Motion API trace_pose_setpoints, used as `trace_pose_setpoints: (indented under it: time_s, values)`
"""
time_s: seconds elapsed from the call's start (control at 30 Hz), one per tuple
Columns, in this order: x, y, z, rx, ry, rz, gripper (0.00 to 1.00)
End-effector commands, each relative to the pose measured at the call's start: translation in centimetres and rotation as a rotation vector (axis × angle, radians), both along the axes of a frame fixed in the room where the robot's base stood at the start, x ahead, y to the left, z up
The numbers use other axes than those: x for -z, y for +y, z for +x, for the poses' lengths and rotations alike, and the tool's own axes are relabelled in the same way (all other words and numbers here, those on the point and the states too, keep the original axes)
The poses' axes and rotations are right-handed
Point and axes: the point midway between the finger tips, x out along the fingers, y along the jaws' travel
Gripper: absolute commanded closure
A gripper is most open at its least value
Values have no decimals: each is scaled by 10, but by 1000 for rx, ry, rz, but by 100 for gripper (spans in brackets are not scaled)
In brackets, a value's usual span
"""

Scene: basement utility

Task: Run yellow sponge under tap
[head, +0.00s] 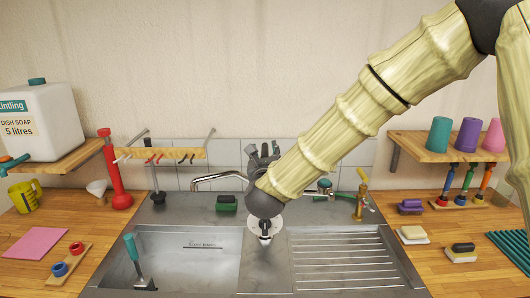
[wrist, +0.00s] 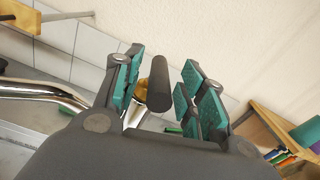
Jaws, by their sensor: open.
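The tap's curved chrome spout (head: 218,177) reaches left over the sink basin (head: 185,262); it also shows in the wrist view (wrist: 45,92). My gripper (head: 263,152) is at the tap, pointing at the wall, with its jaws open. In the wrist view, a dark upright bar (wrist: 158,84), seemingly the tap's lever, stands between the teal finger pads, with a gap at the right pad; contact at the left is unclear. A tan-yellow sponge-like block (head: 413,233) lies on the right counter, apart from my gripper. I cannot tell whether it is the yellow sponge. No water shows.
A dark-topped block (head: 461,251) and a purple block (head: 410,206) lie on the right counter. A green block (head: 227,203) sits behind the basin. A teal-handled tool (head: 137,262) stands in the basin. The ribbed drainboard (head: 345,262) is clear. A brass fixture (head: 362,196) stands at right.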

Motion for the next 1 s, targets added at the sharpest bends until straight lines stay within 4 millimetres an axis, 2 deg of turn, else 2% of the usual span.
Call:
trace_pose_setpoints:
  time_s: [0.2,0.27,0.43,1.0]
  values:
    - [0,0,0,0,0,0,59]
    - [0,0,0,0,0,0,68]
    - [0,0,0,0,0,0,99]
    - [7,-1,1,-43,8,6,100]
